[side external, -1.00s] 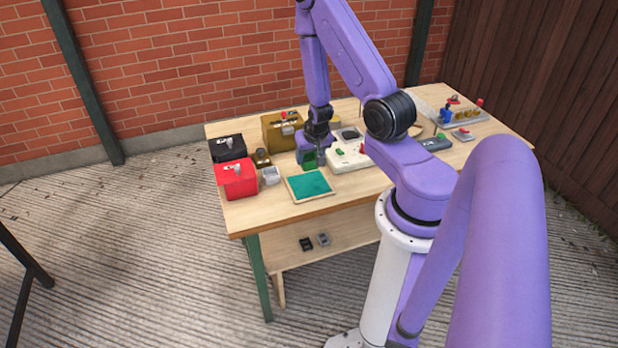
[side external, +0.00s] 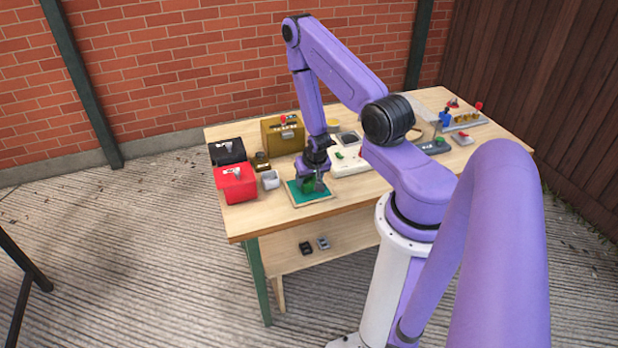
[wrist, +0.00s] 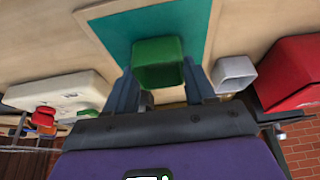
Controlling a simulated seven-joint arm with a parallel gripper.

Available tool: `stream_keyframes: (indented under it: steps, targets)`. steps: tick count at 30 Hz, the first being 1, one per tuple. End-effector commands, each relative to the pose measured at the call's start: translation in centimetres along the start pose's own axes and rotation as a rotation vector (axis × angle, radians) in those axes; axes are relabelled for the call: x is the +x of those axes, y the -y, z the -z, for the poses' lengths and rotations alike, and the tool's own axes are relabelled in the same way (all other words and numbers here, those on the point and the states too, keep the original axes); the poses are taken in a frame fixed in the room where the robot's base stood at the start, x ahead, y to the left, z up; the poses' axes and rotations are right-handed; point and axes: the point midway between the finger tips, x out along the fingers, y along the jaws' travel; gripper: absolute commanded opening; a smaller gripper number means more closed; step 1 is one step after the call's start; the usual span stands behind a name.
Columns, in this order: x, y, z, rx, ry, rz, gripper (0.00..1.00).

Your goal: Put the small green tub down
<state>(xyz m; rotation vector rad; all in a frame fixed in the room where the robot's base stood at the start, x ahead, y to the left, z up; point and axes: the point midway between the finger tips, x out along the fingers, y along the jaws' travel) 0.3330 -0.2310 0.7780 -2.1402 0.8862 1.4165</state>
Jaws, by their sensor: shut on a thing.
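The small green tub (wrist: 160,62) is between my gripper's fingers in the wrist view, with its open mouth showing. It also shows in the side view (side external: 307,184), over the teal mat (side external: 322,192) with the pale border. My gripper (side external: 311,183) points down and is shut on the tub. The mat (wrist: 118,30) fills the area beyond the tub in the wrist view. I cannot tell whether the tub's base touches the mat.
A white tub (side external: 270,179) and a red box (side external: 236,183) stand left of the mat. A white box (side external: 348,160) with a green part lies to the right. A brown box (side external: 283,135) and a black box (side external: 227,151) stand behind. The table front (side external: 262,221) is bare.

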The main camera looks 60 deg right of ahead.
Motion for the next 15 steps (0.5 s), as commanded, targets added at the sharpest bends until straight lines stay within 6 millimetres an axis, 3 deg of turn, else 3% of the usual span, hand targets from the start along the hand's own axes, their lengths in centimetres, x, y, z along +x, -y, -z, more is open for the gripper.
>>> stream_keyframes:
  steps: [8, 9, 10, 11, 15]
  targets:
    - [0.25, -0.01, -0.11, 0.0, 0.0, 0.0, 0.14]
    - [0.27, 0.0, -0.11, 0.0, 0.0, 0.0, 0.61]
    - [0.25, 0.0, -0.1, 0.0, 0.0, 0.0, 0.7]
    - [0.25, 0.0, -0.1, 0.0, 0.0, 0.0, 0.8]
    - [0.24, -0.01, -0.1, 0.0, 0.0, 0.0, 0.8]
